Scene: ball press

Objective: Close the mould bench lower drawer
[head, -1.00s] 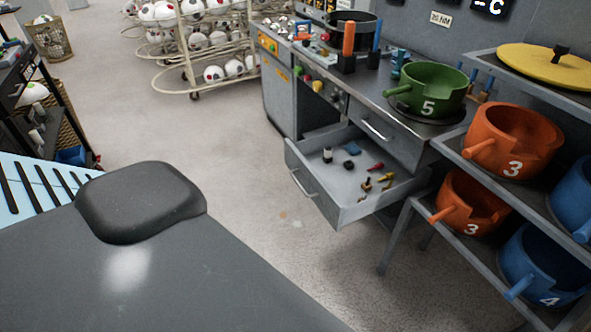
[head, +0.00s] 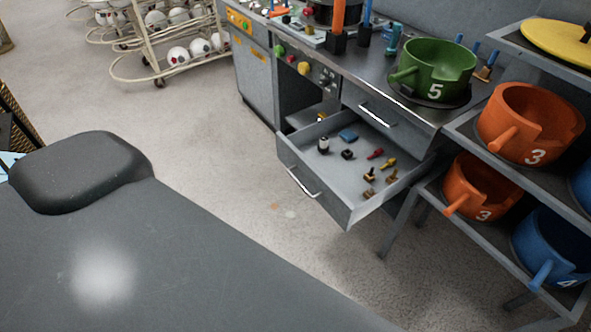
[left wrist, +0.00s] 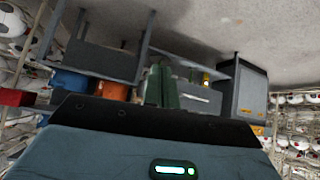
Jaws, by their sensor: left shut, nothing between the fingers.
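The mould bench (head: 365,105) stands at the centre right in the head view. Its lower drawer (head: 345,212) is pulled well out, with a pale bar handle (head: 303,184) on its front. Contact with the drawer is not seen. My right gripper is not in view.
A shelf rack with orange moulds (head: 530,124) and blue moulds (head: 548,250) stands close right of the drawer. A green mould (head: 437,70) sits on the bench top. A ball rack (head: 160,50) is at the back left. The floor (head: 215,150) before the drawer is clear.

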